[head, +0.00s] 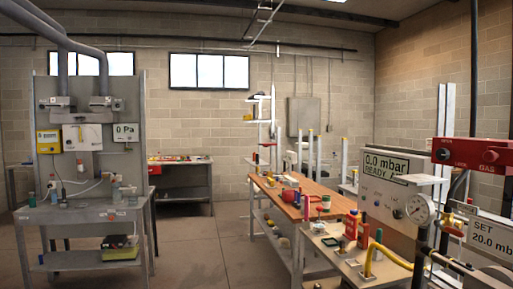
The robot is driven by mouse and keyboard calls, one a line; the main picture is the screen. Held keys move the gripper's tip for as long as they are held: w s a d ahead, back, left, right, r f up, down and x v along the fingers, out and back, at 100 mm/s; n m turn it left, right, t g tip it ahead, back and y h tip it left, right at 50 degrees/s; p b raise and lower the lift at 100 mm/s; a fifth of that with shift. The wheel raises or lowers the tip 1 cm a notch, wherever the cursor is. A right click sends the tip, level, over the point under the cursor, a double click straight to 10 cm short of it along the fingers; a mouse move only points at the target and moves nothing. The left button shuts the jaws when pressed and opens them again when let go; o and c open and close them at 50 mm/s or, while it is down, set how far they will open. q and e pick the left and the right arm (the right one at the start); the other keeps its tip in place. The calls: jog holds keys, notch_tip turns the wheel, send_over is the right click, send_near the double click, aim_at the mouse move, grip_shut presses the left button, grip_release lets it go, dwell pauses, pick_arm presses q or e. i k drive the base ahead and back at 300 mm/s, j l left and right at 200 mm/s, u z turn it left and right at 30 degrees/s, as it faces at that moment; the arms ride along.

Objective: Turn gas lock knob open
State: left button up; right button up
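A red panel (468,154) with white lettering, including "LOCK" and "GAS", is at the right edge of the head view. The lettering is too small to tell which position the knob is in. I cannot make out either of my grippers in this view.
A wooden-topped bench (290,197) runs back from there. A grey station (90,215) stands left. Floor (210,245) between is clear.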

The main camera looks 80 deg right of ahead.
aim_at(441, 154)
jog(key=z, duration=4.1)
